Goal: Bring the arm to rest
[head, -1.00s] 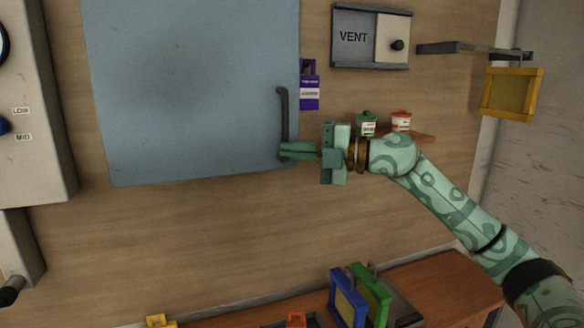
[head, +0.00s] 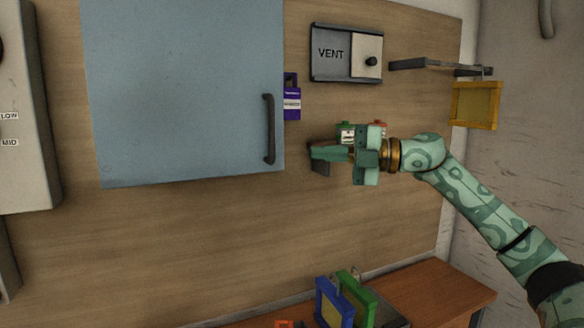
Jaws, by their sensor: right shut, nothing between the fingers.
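My right gripper (head: 322,153) is shut and empty in front of the wooden wall panel, its arm coming in from the lower right. Its fingers point left, a short way right of the blue cabinet door's dark handle (head: 269,129), apart from it. The blue door (head: 185,90) lies flat against the panel and looks closed. My left gripper is not in the view.
A small shelf with a green-lidded jar (head: 347,128) and a red-topped one is partly hidden behind my right gripper. A vent box (head: 331,53), a purple padlock-like tag (head: 292,103) and a yellow frame (head: 474,106) hang nearby. Blue (head: 334,303) and green frames stand on the wooden bench (head: 440,288) below.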

